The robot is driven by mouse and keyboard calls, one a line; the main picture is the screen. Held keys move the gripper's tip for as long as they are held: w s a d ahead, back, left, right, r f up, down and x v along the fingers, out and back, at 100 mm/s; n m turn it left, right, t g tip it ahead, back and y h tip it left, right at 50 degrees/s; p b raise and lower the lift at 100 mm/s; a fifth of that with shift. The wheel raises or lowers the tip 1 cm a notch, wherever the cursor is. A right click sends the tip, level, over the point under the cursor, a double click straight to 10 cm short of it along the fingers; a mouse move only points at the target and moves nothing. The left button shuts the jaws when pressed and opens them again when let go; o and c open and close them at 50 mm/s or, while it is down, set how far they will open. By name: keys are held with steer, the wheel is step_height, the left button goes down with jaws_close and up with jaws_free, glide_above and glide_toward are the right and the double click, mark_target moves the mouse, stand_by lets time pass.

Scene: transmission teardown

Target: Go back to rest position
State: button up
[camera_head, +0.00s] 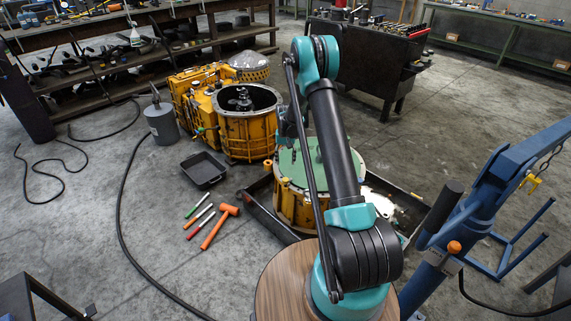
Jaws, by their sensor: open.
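My arm rises from the round wooden-topped base in the lower middle and bends at a teal elbow near the top. Its far end comes down behind the upper arm. My gripper (289,132) shows only in part there, at the left edge of the black link and above the green-topped yellow housing (290,205). It is open. The fingertips are mostly hidden, and I cannot tell their distance from the housing. I see nothing held in the part that shows.
The housing stands in a dark tray (266,219). An open yellow casing (247,120) is behind it. Hand tools, an orange mallet (216,226) and a black bin (203,168) lie left. A blue hoist (487,190) stands close right. A hose (121,215) crosses the left floor.

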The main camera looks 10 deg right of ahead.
stand_by(0.4)
steer(key=s+d+r+t, duration=0.2)
steer(key=s+d+r, duration=0.1)
steer(key=s+r, duration=1.65)
steer(key=s+d+r+n+t, duration=0.1)
steer(key=s+t, duration=0.1)
steer(key=s, duration=1.9)
steer(key=shift+s+d+n, duration=0.3)
steer(key=shift+s+d, duration=0.1)
